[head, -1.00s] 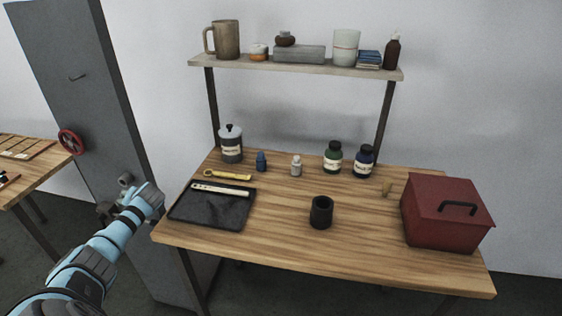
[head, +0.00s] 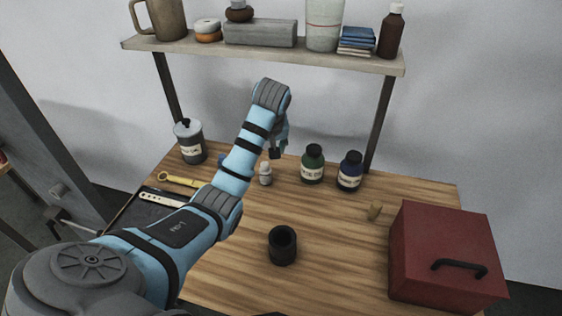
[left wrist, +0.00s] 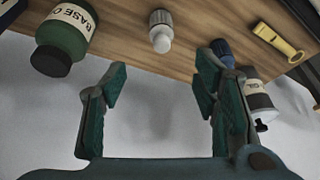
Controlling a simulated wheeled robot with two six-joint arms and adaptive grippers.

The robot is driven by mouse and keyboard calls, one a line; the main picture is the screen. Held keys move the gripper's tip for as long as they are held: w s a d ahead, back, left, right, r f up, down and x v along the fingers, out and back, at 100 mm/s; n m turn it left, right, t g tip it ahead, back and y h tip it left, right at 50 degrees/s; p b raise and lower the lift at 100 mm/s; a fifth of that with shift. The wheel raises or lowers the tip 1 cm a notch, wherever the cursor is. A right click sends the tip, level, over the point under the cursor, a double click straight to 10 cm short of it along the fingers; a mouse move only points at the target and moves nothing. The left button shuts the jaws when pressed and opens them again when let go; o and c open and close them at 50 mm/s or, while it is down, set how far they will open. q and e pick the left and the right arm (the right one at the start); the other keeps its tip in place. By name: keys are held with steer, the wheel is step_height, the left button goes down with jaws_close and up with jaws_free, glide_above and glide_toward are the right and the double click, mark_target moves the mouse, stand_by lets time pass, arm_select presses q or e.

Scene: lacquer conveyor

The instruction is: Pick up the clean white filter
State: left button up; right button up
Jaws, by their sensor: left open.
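I cannot pick out a clean white filter with certainty. A pale, faintly banded upright cylinder (head: 325,25) stands on the shelf in the head view. A small whitish bottle (head: 265,175) stands on the workbench, and it also shows in the left wrist view (left wrist: 161,32), ahead of the jaws. My left gripper (head: 278,150) hangs over the back of the bench, between that bottle and a green bottle (head: 312,165). In the left wrist view the jaws (left wrist: 163,75) are wide open and empty. My right gripper is out of view.
The shelf (head: 270,58) also holds a mug (head: 160,20), a grey block (head: 260,33) and a brown bottle (head: 392,32). A blue bottle (head: 350,172), black cup (head: 282,246) and red toolbox (head: 440,255) stand on the bench. My left arm partly hides the dark tray.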

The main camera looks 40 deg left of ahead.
mark_target(265, 166)
arm_select(q)
steer(key=x, duration=0.2)
steer(key=s+x, duration=0.1)
steer(key=x, duration=0.4)
steer(key=shift+s+a+f+b, duration=0.2)
steer(key=shift+s+f+b, duration=0.1)
steer(key=shift+f, duration=0.05)
steer(key=w+f, duration=0.2)
steer(key=f, duration=0.1)
steer(key=w+a+f+b, duration=0.1)
steer(key=f, duration=0.1)
steer(key=shift+w+a+f, duration=0.1)
steer(key=shift+w+f, duration=0.1)
steer(key=shift+s+a+r, duration=0.1)
steer(key=shift+s+r, duration=0.1)
steer(key=shift+s, duration=0.1)
steer(key=shift+c, duration=0.4)
steer(key=shift+s+r, duration=0.1)
steer(key=shift+s, duration=0.05)
steer(key=c, duration=1)
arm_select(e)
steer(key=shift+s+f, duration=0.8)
